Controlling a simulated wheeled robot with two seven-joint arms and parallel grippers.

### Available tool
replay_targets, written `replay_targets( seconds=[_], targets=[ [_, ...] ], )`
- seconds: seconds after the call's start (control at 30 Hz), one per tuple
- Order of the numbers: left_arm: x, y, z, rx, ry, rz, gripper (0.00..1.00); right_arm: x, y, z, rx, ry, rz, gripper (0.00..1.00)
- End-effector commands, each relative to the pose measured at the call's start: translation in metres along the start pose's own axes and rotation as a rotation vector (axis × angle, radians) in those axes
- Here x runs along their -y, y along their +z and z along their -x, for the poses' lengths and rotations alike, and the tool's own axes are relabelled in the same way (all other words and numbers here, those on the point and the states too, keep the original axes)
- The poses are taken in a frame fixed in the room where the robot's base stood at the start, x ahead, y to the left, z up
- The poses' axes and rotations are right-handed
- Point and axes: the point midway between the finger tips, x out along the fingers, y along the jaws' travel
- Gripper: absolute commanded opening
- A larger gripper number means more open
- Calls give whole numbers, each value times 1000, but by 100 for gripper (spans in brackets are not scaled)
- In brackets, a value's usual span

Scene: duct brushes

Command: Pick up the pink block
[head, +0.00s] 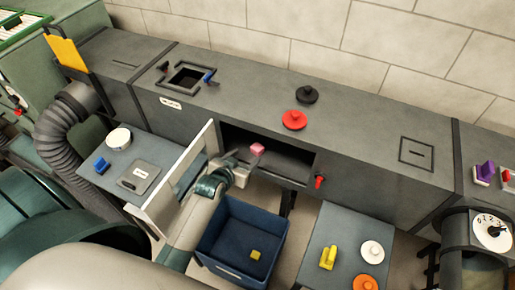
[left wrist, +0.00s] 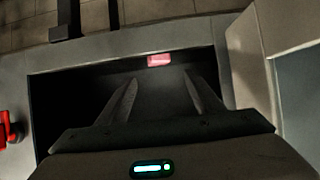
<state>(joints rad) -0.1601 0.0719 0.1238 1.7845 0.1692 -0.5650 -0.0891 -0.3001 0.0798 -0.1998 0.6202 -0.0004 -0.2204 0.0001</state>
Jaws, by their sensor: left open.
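The pink block (head: 257,148) sits inside the open front hatch of the long grey duct, near the mouth of the dark opening (head: 288,160). In the left wrist view the pink block (left wrist: 159,60) lies beyond my fingertips, roughly centred between them. My left gripper (head: 240,157) reaches in at the left part of the opening, just left of the block in the head view. Its two fingers (left wrist: 160,80) are spread and empty, with a gap between them and the block. My right gripper does not show.
The pale hatch door (head: 182,180) stands open left of my arm. A blue bin (head: 240,240) with a yellow block (head: 255,254) is below. A red handle (head: 319,181) is at the opening's right. Side tables (head: 335,225) hold small items. Black and red knobs (head: 294,120) sit on top.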

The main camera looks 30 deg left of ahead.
Motion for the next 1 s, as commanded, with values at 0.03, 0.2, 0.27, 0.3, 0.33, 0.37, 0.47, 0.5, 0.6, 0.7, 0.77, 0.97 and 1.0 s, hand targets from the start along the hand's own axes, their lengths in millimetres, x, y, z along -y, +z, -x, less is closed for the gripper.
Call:
replay_targets(
  seconds=[0.03, 0.2, 0.27, 0.3, 0.33, 0.37, 0.47, 0.5, 0.6, 0.7, 0.77, 0.97, 1.0],
  targets=[
    [0, -2, -8, 0, 0, 1, 61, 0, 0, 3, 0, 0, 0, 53],
    [0, -1, -32, 1, 1, 0, 61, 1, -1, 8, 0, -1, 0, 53],
    [0, -2, -40, 0, 1, 0, 61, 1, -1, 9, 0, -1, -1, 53],
    [0, -1, -46, 1, 0, 0, 61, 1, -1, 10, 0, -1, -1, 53],
    [0, -2, -50, 0, 0, 0, 61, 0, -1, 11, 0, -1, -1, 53],
    [0, -1, -53, 1, 0, -1, 61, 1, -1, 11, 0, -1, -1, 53],
    [0, -1, -63, 0, 1, -1, 61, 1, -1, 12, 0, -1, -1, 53],
    [0, 0, -66, 1, 1, -1, 61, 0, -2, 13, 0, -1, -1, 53],
    [0, 0, -70, 0, 0, -1, 61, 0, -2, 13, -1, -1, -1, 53],
    [0, 0, -72, 0, 0, -1, 61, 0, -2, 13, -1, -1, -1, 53],
    [0, 0, -72, 0, 0, -1, 61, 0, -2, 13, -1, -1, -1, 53],
    [0, 0, -72, 0, 0, -1, 61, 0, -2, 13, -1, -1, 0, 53],
    [0, 0, -72, 0, 0, -1, 61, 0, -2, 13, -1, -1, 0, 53]
  ],
)
